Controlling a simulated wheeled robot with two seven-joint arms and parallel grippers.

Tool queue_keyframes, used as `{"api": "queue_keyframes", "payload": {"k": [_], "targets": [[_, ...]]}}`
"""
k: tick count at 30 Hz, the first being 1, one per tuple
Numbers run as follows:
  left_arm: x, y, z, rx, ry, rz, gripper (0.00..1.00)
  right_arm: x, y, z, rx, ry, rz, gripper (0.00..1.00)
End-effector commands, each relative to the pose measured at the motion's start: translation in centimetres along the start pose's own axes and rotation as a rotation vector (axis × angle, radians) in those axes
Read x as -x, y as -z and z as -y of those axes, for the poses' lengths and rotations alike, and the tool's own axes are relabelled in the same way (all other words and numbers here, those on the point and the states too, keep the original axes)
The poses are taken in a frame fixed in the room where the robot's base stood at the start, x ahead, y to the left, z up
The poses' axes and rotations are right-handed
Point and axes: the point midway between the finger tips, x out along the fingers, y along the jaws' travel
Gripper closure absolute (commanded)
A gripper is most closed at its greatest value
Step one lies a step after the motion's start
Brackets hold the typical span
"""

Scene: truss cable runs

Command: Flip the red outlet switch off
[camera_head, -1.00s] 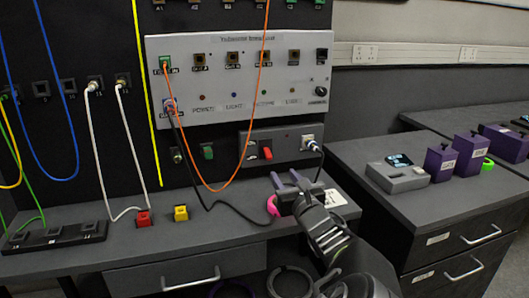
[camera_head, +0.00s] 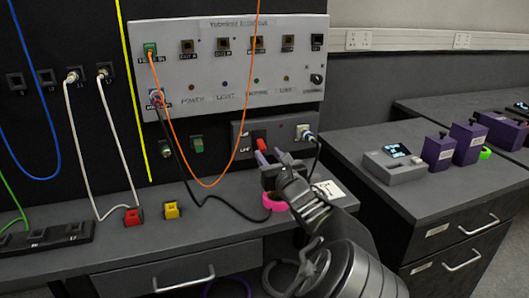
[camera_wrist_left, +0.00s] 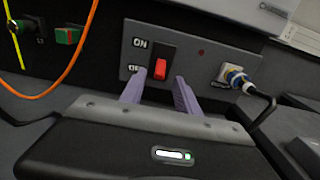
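The red outlet switch (camera_head: 261,145) sits on a grey outlet box (camera_head: 238,140) low on the black panel. In the left wrist view the red rocker switch (camera_wrist_left: 162,69) stands beside the ON and OFF labels, with the OFF label partly hidden by a finger. My left gripper (camera_head: 273,159) is open and empty, just in front of and below the switch. In the left wrist view its two purple fingers (camera_wrist_left: 160,92) point at the box, one on each side of the switch's lower end. I cannot tell whether they touch it. My right gripper is not in view.
A plug with a black cable (camera_wrist_left: 235,76) is in the box right of the switch. An orange cable (camera_head: 205,184) hangs left of it. A pink ring (camera_head: 273,201), red block (camera_head: 132,216) and yellow block (camera_head: 171,210) lie on the bench. A green switch (camera_head: 197,145) is left of the box.

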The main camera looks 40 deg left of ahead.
Motion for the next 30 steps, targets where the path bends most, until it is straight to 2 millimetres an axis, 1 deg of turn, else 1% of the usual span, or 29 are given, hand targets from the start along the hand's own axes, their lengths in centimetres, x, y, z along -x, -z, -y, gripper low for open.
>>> {"api": "queue_keyframes", "payload": {"k": [1,3,7,10,17,20,30], "targets": [[-0.9,0.1,-0.1,-0.001,-0.003,0.002,0.62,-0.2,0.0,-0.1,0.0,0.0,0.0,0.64],[-2.0,0.1,-0.1,-0.001,-0.002,0.001,0.62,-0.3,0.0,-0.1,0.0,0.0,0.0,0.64],[-3.4,0.0,0.0,-0.001,-0.001,0.001,0.62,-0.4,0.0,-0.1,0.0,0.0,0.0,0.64],[-3.8,0.0,0.0,-0.001,0.0,0.001,0.62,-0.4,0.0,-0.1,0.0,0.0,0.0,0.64],[-3.9,0.0,0.0,0.0,0.001,0.0,0.62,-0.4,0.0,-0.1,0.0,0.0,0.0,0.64],[-3.8,0.0,0.0,0.0,0.0,0.0,0.68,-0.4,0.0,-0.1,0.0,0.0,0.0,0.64],[-3.8,0.0,0.0,0.0,0.0,0.0,0.96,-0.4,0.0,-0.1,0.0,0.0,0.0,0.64]]}}
